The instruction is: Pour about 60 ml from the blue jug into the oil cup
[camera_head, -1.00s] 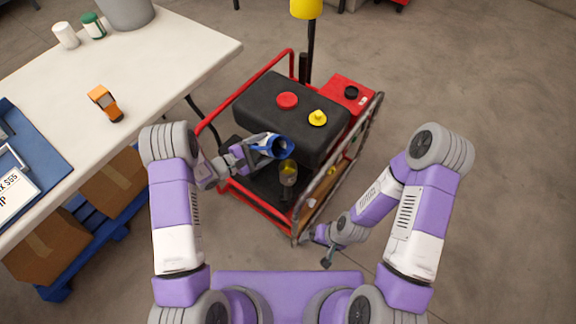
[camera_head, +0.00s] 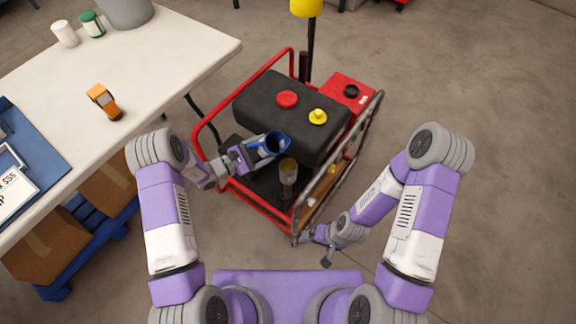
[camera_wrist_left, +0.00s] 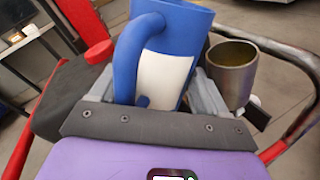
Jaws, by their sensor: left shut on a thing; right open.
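The blue jug (camera_head: 275,143) is in my left gripper (camera_head: 250,155), close above the black part of the red-framed machine. In the left wrist view the jug (camera_wrist_left: 185,45) has a blue handle and a white patch, and the fingers of my left gripper (camera_wrist_left: 165,105) are on either side of it. The jug looks close to upright there. The oil cup (camera_head: 288,172) stands on the machine just right of and below the jug in the head view. The left wrist view shows the cup (camera_wrist_left: 232,75) as a metal cylinder with yellowish content. My right gripper (camera_head: 318,250) is open and empty at the machine's lower right.
The black tank (camera_head: 270,112) with a red cap (camera_head: 287,99) and a yellow cap (camera_head: 318,116) lies behind the jug. Red frame rails (camera_head: 250,202) surround the machine. A white table (camera_head: 160,60) is at left. The floor at right is clear.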

